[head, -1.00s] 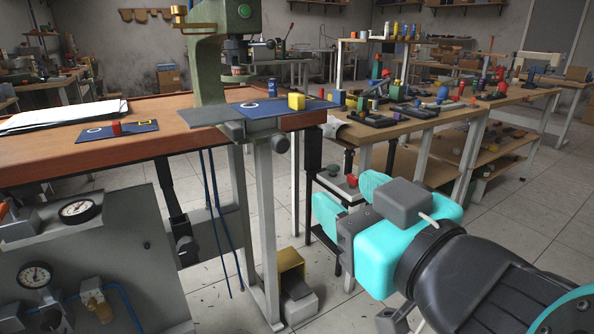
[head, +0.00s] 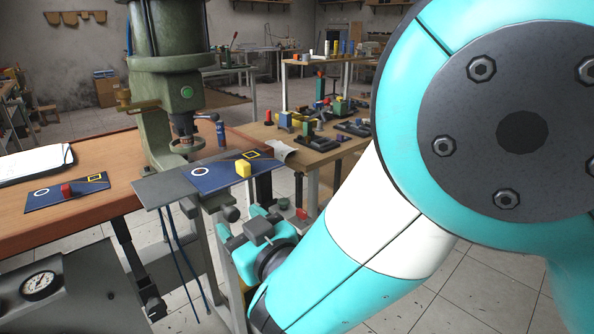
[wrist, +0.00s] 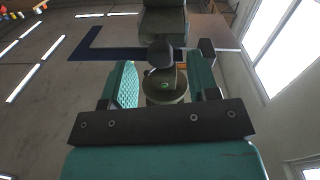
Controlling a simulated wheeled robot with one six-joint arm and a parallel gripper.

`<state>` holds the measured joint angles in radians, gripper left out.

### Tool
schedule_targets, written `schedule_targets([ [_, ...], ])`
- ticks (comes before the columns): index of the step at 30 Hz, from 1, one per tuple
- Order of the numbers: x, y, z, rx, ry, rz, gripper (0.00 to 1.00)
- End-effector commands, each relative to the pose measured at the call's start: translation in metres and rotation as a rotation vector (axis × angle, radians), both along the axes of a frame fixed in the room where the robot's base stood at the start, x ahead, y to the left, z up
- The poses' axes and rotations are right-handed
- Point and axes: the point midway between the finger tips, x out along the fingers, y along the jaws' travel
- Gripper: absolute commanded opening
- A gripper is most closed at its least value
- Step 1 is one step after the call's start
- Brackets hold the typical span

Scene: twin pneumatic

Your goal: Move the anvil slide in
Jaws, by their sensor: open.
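The anvil slide (head: 150,192) is a flat grey and blue plate under the green press (head: 168,65). It sticks out over the bench's front edge.
A gauge panel (head: 42,286) stands at the lower left. My arm hides much of the right side. Open tiled floor shows at lower right.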

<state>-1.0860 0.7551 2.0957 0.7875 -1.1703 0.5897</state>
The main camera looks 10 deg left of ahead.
Motion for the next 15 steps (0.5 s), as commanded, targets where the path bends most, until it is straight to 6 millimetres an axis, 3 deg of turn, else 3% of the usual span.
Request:
schedule_targets([
  [6, 0.019, 0.019, 0.003, 0.0, 0.001, -0.001, 0.54],
  [15, 0.025, 0.026, -0.001, -0.001, -0.001, 0.0, 0.54],
])
